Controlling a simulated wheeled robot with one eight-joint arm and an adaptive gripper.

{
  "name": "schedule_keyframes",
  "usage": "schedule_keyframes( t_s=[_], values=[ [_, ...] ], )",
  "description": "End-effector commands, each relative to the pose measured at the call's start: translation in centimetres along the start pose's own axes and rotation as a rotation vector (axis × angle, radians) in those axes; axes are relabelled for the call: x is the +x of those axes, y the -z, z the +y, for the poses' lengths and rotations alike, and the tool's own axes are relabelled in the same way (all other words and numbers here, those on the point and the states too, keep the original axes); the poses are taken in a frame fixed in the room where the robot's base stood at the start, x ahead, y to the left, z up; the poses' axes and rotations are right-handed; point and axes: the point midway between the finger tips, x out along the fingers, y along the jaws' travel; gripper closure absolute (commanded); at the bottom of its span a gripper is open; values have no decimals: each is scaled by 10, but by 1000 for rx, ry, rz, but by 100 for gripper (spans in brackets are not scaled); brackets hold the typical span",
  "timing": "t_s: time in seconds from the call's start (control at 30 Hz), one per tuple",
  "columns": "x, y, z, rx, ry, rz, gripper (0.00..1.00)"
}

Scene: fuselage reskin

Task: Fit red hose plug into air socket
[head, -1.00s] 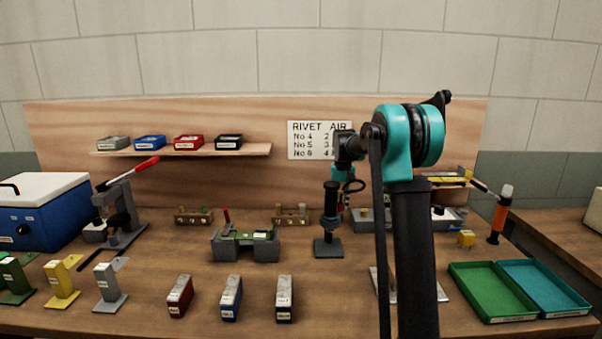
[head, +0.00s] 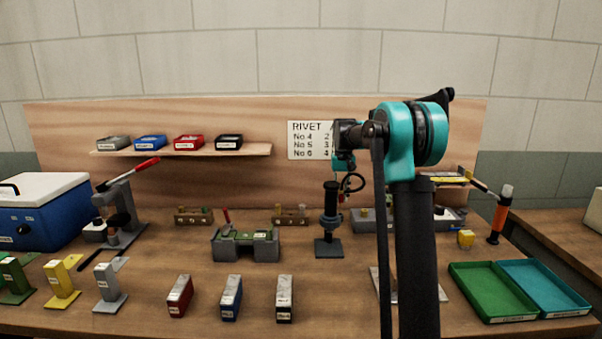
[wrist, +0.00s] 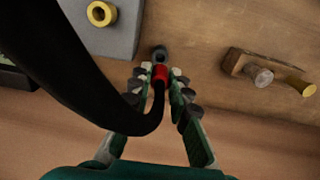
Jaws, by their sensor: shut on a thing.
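The red hose plug (wrist: 160,74) is between the fingertips of my gripper (wrist: 161,82) in the wrist view, with its black hose (wrist: 75,75) curving away to the left. A dark round fitting (wrist: 159,53) shows just beyond the plug; I cannot tell whether it is the air socket or the plug's nose. In the head view, my gripper (head: 346,189) is at the back of the bench, partly hidden by the black stand tool (head: 332,222). A small red patch shows there.
A grey block with a yellow ring (wrist: 101,13) is close to the plug. A wooden block with pins (wrist: 262,74) is on the other side. In the head view, green (head: 490,290) and teal (head: 545,285) trays lie at right, and a green-topped fixture (head: 246,243) stands left of the tool.

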Motion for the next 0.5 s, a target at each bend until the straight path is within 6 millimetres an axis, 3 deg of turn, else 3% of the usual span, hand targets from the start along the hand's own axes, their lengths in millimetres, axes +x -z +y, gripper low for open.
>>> schedule_keyframes(
  t_s=[0.33, 0.5],
  values=[
    [-4, -2, 3, 1, 0, 0, 100],
    [-27, -17, 32, 4, 0, 0, 100]
  ],
)
